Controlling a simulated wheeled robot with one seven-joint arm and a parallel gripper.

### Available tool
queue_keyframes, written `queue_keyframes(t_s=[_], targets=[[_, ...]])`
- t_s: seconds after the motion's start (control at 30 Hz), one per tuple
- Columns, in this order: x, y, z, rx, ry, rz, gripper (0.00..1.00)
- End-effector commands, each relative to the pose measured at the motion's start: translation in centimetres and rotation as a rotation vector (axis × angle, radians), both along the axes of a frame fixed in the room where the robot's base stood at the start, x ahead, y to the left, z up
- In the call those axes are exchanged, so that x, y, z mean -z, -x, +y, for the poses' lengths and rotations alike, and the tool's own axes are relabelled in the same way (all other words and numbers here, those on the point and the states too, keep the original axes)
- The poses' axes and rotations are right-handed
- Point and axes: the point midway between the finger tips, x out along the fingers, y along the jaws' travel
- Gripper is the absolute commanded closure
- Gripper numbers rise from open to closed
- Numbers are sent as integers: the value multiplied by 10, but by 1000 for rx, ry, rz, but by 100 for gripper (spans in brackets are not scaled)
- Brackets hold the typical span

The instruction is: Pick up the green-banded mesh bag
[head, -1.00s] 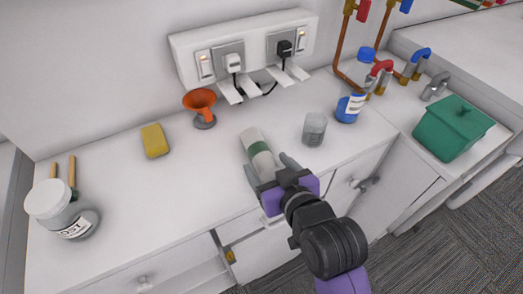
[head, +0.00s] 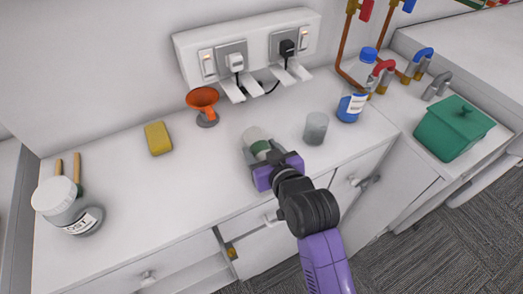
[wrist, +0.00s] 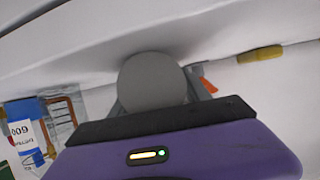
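The green-banded mesh bag (head: 254,136) is a pale, rounded cylinder with a green band, on the white counter in the head view. My gripper (head: 264,152) is at its near end, with a finger on each side. In the wrist view, the bag's round grey end (wrist: 152,80) fills most of the space between the fingers of my gripper (wrist: 158,92). The fingers look spread around the bag; whether they touch it is hard to tell. The near part of the bag is hidden by my gripper.
A grey cup (head: 316,128) stands close to the right of the bag. A blue-liquid bottle (head: 352,105) and green box (head: 453,128) are right. Sockets (head: 250,58) line the wall.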

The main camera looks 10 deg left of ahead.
Motion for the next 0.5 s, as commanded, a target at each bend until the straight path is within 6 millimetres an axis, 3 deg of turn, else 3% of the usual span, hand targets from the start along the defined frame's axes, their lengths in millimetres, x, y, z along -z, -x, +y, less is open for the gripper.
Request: queue_keyframes(t_s=[0.03, 0.23, 0.5], targets=[[0, 0, 0, 0, 0, 0, 57], [0, 0, 0, 0, 0, 0, 94], [-1, 0, 0, 0, 0, -1, 95]])
